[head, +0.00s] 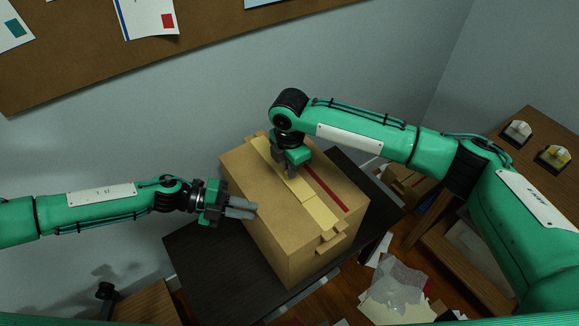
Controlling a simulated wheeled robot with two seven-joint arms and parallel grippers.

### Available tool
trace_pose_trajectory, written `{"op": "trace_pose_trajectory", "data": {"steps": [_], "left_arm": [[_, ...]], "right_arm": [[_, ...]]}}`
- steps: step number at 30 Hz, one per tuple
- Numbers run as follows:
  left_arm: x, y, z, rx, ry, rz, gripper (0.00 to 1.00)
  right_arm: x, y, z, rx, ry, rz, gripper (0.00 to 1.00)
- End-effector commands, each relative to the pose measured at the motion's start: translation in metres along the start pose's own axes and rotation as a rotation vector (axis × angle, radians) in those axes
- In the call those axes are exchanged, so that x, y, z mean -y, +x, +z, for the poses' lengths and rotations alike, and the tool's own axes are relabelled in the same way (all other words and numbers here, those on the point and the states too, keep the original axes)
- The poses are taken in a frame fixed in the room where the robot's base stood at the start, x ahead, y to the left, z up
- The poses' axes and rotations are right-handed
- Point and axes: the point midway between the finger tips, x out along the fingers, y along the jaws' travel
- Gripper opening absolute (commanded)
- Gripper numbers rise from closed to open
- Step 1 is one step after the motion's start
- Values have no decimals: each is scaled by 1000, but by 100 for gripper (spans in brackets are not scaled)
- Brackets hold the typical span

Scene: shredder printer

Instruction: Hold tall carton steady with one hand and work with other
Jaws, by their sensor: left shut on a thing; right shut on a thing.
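The tall brown carton (268,231) stands upright on a dark table. A pale tan strip (314,211) runs across its top, with a tab folded over the near edge. A thin red line crosses the top beside the strip. My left gripper (249,209) is at the carton's left side, its grey fingers against the upper edge and shut on the carton. My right gripper (293,168) points down on the carton's top, shut on the pale strip near its far end. Its fingertips are mostly hidden.
The dark table (205,262) has bare room left of the carton. Papers and clear plastic (402,286) lie on the floor at lower right. A wooden desk (533,140) with two small items stands at right. A corkboard (75,62) hangs on the wall behind.

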Motion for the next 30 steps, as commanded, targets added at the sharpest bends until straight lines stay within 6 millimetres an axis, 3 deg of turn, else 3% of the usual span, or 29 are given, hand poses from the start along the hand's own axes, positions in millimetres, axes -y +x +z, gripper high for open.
{"op": "trace_pose_trajectory", "data": {"steps": [1, 30], "left_arm": [[-14, 2, 1, 5, -12, 15, 0], [-14, 2, 1, 5, -13, 14, 0]], "right_arm": [[0, 1, 0, 0, 0, 0, 0], [0, -19, 0, 0, 0, 1, 0]]}}
